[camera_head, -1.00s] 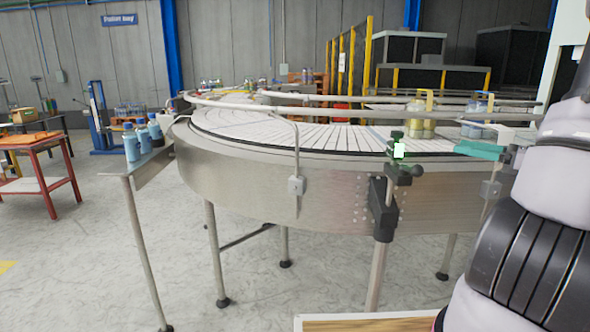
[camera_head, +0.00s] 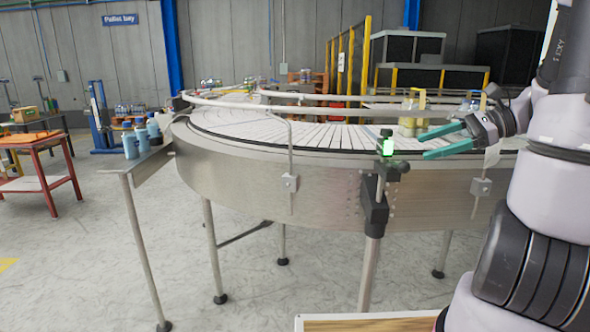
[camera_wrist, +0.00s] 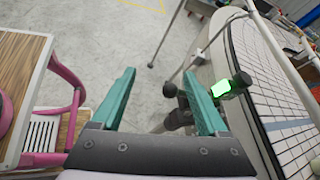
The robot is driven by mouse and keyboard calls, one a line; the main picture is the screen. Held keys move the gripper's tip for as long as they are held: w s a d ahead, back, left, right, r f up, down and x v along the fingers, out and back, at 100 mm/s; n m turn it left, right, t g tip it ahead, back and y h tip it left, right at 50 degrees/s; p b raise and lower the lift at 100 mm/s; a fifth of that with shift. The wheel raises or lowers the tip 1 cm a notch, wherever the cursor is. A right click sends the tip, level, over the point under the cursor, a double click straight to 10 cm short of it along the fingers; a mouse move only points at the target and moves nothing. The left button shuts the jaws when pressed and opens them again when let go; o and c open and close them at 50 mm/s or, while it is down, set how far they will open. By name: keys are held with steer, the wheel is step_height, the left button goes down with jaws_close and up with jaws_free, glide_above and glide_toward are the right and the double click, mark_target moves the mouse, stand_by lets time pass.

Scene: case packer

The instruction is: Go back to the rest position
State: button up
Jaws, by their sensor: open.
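My gripper (camera_head: 432,143) is open and empty, its two teal fingers spread apart. In the head view it stands at the right, in front of the curved conveyor (camera_head: 330,180), with its fingers pointing left. A sensor with a lit green face (camera_wrist: 222,88) shows close by the right finger; in the head view this sensor (camera_head: 388,146) stands on a post at the conveyor's edge.
Several blue bottles (camera_head: 131,142) stand on a narrow side shelf (camera_head: 150,163) at the left. Yellow-handled containers (camera_head: 409,112) are on the belt's far side. A wooden top (camera_wrist: 22,75) and a pink frame (camera_wrist: 72,60) lie left of my gripper in the wrist view.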

steer(key=s+a+r+n+g+h, duration=0.2)
steer(key=s+a+n+h, duration=0.4)
steer(key=s+n, duration=0.15)
step_height(320, 180, up, 7)
steer(key=s+n+t+h, duration=0.1)
steer(key=n+t+h, duration=0.3)
steer(key=n+t, duration=0.1)
steer(key=shift+s+n, duration=0.35)
steer(key=shift+n, duration=0.4)
steer(key=shift+a, duration=0.1)
